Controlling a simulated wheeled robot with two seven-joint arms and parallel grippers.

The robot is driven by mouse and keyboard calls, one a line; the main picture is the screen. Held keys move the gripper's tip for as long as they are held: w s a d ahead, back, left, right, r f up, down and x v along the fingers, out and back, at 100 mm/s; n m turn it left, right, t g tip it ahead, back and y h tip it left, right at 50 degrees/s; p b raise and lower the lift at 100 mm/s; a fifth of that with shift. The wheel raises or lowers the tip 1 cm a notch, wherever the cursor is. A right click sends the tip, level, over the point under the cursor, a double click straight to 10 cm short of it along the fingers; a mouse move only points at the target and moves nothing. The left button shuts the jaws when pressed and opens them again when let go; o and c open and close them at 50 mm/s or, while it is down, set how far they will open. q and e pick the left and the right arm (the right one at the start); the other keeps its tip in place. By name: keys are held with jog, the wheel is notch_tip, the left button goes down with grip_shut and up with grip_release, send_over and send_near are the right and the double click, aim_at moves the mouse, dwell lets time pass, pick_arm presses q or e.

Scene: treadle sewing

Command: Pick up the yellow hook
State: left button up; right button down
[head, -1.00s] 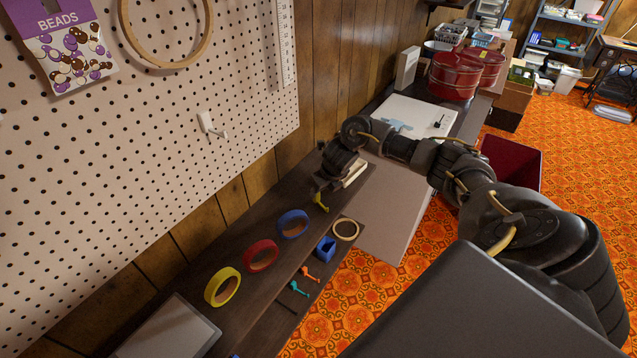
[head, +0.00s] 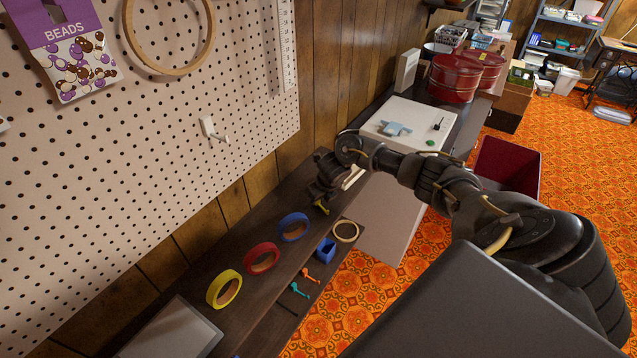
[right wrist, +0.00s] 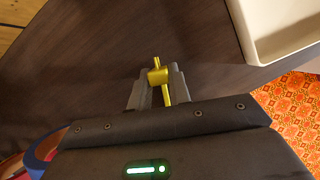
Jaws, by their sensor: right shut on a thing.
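The yellow hook (right wrist: 158,76) is between the two fingers of my right gripper (right wrist: 156,90) in the right wrist view, and the gripper is shut on it. In the head view the hook (head: 322,207) shows only in part, just below my right gripper (head: 320,200), over the dark shelf near the wall. The rest of the hook is hidden by the gripper. I cannot tell whether the hook touches the shelf. My left gripper is not in view.
Blue (head: 294,227), red (head: 262,259) and yellow (head: 225,289) rings stand along the shelf. Orange (head: 311,276) and teal (head: 299,290) hooks, a blue holder (head: 326,251) and a wooden ring (head: 346,231) lie nearby. A pegboard (head: 200,200) with a white hook (head: 212,130) is at left.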

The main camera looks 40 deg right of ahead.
jog(key=shift+r, duration=0.45)
notch_tip(320, 180, up, 2)
jog(key=shift+w+r, duration=0.1)
jog(key=shift+r, duration=0.15)
jog(key=s+a+r+p, duration=0.1)
jog(key=s+a+r, duration=0.6)
jog(key=s, duration=0.5)
notch_tip(320, 180, up, 3)
jog(key=shift+s+f+p, duration=0.15)
jog(key=shift+f+p, duration=0.05)
jog(key=shift+p, duration=0.15)
